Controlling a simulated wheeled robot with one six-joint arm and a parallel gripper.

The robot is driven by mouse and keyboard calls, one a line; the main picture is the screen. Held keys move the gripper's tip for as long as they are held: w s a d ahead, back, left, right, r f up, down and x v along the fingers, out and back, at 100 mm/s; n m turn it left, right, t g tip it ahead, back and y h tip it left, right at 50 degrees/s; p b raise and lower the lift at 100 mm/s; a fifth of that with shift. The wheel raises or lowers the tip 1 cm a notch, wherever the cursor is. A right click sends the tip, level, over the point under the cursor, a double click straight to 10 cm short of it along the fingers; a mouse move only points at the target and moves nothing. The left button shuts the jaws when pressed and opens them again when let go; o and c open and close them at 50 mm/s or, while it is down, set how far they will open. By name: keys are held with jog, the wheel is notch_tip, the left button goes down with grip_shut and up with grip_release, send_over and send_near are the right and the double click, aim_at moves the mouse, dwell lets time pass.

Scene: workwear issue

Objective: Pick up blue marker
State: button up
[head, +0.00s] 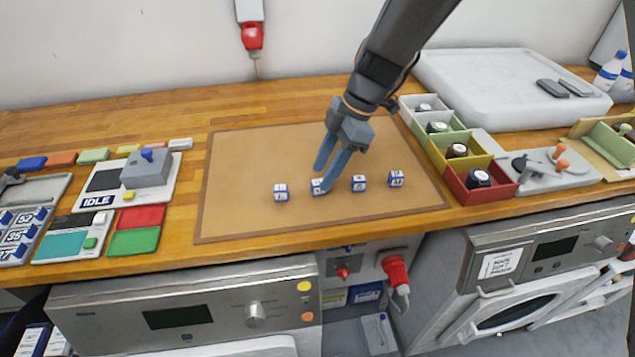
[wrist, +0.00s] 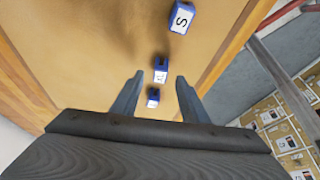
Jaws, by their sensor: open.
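Several small blue-and-white blocks with printed letters stand in a row on the tan mat; these are the blue markers I see. The second from the left (head: 318,187) is right at my gripper (head: 322,178), partly covered by a finger. The leftmost (head: 281,193), third (head: 358,183) and rightmost (head: 396,179) stand clear. In the wrist view my gripper (wrist: 160,76) is open, with one block (wrist: 160,72) in line between the fingertips. Another block (wrist: 153,98) shows between the fingers, and one marked S (wrist: 181,17) lies beyond. I cannot tell whether any finger touches a block.
The brown-bordered mat (head: 240,150) is otherwise bare. Red (head: 488,195), yellow and green bins holding dark-topped items stand to the right. A grey box with a blue knob (head: 147,168) and coloured panels (head: 135,240) are left. The counter's front edge runs close below the mat.

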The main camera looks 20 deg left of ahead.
jog(key=shift+p+x, duration=0.3)
jog(key=shift+x, duration=0.95)
jog(key=shift+c, duration=0.2)
grip_shut()
notch_tip(320, 180, up, 10)
jog(key=b, duration=0.3)
